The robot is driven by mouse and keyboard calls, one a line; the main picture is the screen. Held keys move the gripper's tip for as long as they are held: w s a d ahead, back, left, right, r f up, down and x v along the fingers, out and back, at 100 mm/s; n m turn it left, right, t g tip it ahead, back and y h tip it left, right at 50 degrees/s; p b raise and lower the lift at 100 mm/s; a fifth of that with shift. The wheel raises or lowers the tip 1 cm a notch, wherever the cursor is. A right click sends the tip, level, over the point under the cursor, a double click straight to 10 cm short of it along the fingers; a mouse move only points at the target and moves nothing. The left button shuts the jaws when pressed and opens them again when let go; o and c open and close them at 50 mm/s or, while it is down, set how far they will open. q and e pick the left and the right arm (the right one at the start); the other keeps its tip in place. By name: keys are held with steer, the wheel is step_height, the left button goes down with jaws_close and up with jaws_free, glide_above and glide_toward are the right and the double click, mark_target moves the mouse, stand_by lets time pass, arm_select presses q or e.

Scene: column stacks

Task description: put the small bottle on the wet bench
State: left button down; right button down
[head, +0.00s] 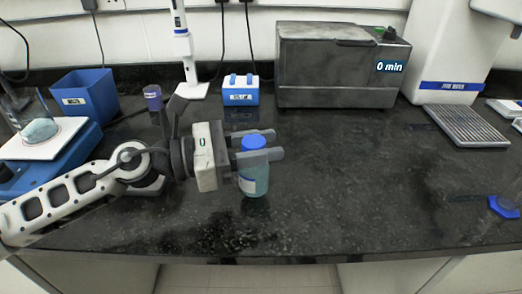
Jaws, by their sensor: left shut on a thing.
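The small bottle (254,182) has a blue cap and a pale label, with blue-green contents. It is upright at the middle of the black bench (340,190), near its front part. My left gripper (262,146) comes in from the left and is shut on the bottle near its cap, one finger crossing in front. I cannot tell whether the bottle's base touches the bench. My right gripper is not in view.
A blue bin (86,95) and a balance with a flask (38,130) stand at the left. A grey box reading "0 min" (330,70) and a white pure water unit (445,55) stand behind. A blue-based item (504,206) is at the right edge. The bench right of the bottle is clear.

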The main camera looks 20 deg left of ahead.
arm_select(q)
steer(key=shift+f, duration=0.8)
steer(key=shift+f, duration=0.25)
steer(key=c, duration=1)
jaws_free()
steer(key=shift+r, duration=0.1)
